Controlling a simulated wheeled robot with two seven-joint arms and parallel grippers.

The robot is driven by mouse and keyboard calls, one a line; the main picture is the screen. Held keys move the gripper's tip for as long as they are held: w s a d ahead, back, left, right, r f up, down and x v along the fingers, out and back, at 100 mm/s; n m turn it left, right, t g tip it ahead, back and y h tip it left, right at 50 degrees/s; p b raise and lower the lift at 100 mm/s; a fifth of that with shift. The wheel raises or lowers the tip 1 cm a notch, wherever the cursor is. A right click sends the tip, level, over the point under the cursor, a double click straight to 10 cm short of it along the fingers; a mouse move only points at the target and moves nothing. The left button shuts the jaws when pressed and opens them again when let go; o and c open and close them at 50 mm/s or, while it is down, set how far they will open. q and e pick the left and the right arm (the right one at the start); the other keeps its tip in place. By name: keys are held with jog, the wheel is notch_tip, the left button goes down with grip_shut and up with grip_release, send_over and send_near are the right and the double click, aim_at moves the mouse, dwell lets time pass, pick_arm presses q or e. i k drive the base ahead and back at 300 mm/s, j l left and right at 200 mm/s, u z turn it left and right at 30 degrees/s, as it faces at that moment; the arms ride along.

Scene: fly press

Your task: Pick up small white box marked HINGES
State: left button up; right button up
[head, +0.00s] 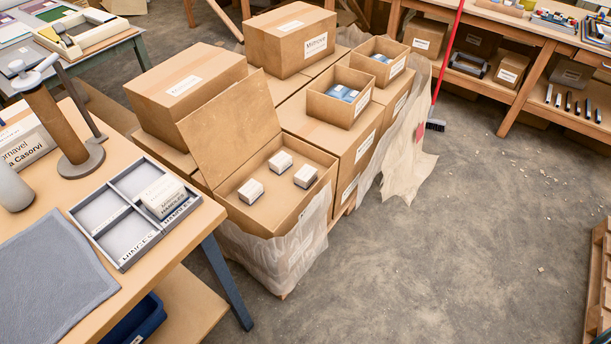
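Three small white boxes stand apart in an open cardboard carton (235,222) near the middle of the head view: one at the left (250,191), one at the back (280,162) and one at the right (305,176). Their markings are too small to read. A larger white box (160,195) with dark print sits in the right part of a grey divided tray (122,268) on the table at left; its print is hard to read. A label on the tray's front seems to read HINGES. Neither of my grippers is in view.
The carton's raised flap (228,125) stands at its back left. Closed cartons (290,38) and smaller open cartons (338,97) surround it, with loose wrapping (408,160) beside them. The wooden table (45,190) is at left. The concrete floor (450,250) at right is mostly clear.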

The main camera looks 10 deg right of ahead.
aim_at(304, 178)
jog(key=i+l+u, duration=0.15)
jog(key=l, duration=0.3)
jog(key=i+l+u, duration=0.15)
jog(key=l, duration=0.35)
jog(key=i+l+u, duration=0.15)
jog(key=l, duration=0.35)
jog(key=i+l+u, duration=0.15)
jog(key=l, duration=0.4)
jog(key=i+l+u, duration=0.2)
jog(key=l, duration=0.3)
jog(key=l+u, duration=0.15)
jog(key=l, duration=0.4)
jog(key=i, duration=0.05)
